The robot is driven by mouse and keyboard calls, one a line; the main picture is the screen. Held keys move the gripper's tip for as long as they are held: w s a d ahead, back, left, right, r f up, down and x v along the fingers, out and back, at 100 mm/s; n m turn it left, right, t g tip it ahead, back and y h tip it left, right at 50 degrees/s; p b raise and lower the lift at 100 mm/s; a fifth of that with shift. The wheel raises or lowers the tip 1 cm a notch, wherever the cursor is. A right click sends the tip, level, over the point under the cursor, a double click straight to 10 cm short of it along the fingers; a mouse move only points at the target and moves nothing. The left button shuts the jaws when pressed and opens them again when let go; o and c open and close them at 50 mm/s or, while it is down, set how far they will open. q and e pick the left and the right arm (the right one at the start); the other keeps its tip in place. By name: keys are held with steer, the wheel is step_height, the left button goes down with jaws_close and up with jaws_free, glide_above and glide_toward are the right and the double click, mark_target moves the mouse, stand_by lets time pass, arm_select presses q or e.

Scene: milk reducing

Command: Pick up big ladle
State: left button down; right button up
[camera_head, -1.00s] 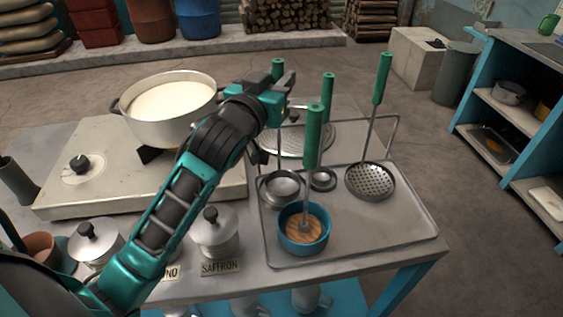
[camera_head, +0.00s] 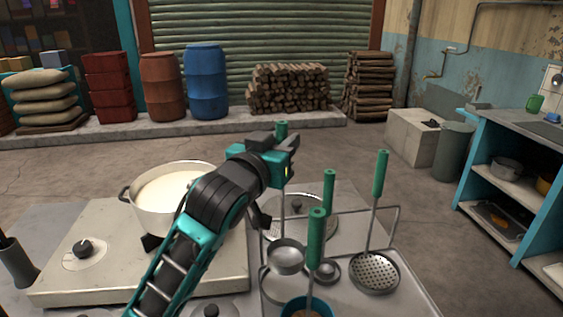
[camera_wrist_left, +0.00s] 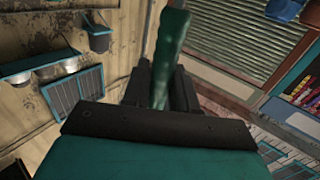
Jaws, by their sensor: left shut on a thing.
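The big ladle has a round metal bowl (camera_head: 286,258), a thin upright shaft and a green handle (camera_head: 281,130). My left gripper (camera_head: 288,158) is shut on the green handle, whose top sticks out above the fingers. The wrist view also shows the green handle (camera_wrist_left: 171,50) between the dark fingers (camera_wrist_left: 160,88). The bowl hangs upright, seemingly a little above the tray (camera_head: 390,300). My right gripper is not in view.
A small ladle (camera_head: 327,270), a skimmer (camera_head: 374,272) and a green-handled tool (camera_head: 316,240) in a blue bowl (camera_head: 306,306) stand close by. A pot of milk (camera_head: 165,192) sits on the stove (camera_head: 80,285) to the left. A wire rail (camera_head: 397,228) edges the tray.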

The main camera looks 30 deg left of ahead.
arm_select(q)
step_height(320, 180, up, 13)
steer(key=p, duration=0.2)
steer(key=shift+f+p, duration=0.1)
steer(key=shift+p, duration=0.3)
